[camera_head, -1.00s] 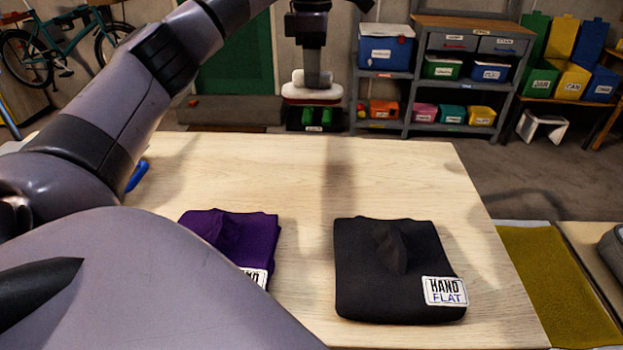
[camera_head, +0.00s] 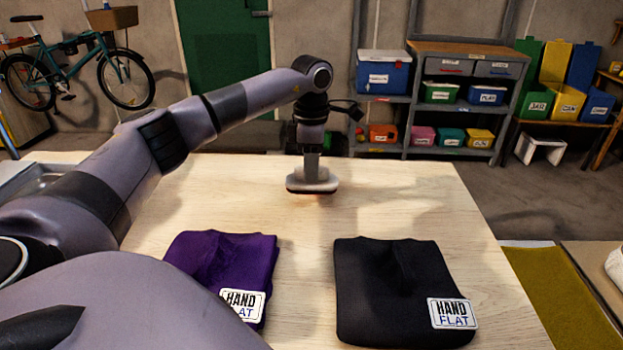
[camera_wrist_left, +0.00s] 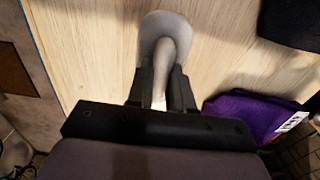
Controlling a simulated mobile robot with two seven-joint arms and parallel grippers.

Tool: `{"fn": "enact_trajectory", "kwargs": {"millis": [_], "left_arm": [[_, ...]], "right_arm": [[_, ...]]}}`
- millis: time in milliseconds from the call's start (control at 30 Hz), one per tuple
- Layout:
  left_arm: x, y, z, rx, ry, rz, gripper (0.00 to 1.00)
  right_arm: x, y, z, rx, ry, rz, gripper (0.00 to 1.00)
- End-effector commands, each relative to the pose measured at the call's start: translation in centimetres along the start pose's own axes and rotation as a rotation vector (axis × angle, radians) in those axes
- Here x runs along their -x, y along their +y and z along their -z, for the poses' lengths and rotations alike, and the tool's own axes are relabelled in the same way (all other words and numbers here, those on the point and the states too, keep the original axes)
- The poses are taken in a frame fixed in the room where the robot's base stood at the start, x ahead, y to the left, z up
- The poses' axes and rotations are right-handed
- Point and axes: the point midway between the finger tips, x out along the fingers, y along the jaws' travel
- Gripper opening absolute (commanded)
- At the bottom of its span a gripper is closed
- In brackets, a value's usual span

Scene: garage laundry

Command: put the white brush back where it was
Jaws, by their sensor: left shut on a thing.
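The white brush (camera_head: 303,185) is at the far middle of the wooden table in the head view, its pale body over a darker underside. My left gripper (camera_head: 311,168) points down and is shut on the brush's handle from above. I cannot tell whether the underside touches the tabletop. In the left wrist view the brush's rounded pale head (camera_wrist_left: 152,28) and its handle show, with the handle between the two dark fingers of my left gripper (camera_wrist_left: 162,88). My right gripper is not in view.
A folded purple garment (camera_head: 215,262) and a folded black garment (camera_head: 385,270), both with "HAND FLAT" labels, lie on the near part of the wooden table (camera_head: 420,195). The tabletop right of the brush is clear. Shelves with boxes (camera_head: 440,110) stand behind.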

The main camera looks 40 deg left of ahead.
Motion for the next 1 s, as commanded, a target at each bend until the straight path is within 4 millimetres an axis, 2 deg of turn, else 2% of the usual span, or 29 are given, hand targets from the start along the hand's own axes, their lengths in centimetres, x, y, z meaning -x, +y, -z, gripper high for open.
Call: {"fn": "enact_trajectory", "kwargs": {"millis": [100, 200, 567, 600, 667, 1000], "left_arm": [[-2.0, -0.1, 0.1, 0.0, 0.004, 0.003, 0.0], [-3.2, 0.0, 0.1, 0.0, 0.002, 0.001, 0.0], [-3.6, 0.0, 0.0, 0.0, 0.001, 0.0, 0.0], [-3.6, 0.0, 0.0, 0.0, 0.001, 0.0, 0.27], [-3.6, 0.0, 0.0, 0.0, 0.001, 0.0, 0.46], [-3.3, 0.0, 0.0, -0.001, 0.0, -0.001, 0.46]], "right_arm": [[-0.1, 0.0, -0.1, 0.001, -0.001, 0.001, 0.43], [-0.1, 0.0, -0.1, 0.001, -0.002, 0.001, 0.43], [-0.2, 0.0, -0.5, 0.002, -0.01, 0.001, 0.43], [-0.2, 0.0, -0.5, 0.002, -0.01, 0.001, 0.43], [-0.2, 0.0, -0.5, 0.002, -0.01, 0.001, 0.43], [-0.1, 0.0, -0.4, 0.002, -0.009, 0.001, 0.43]]}}
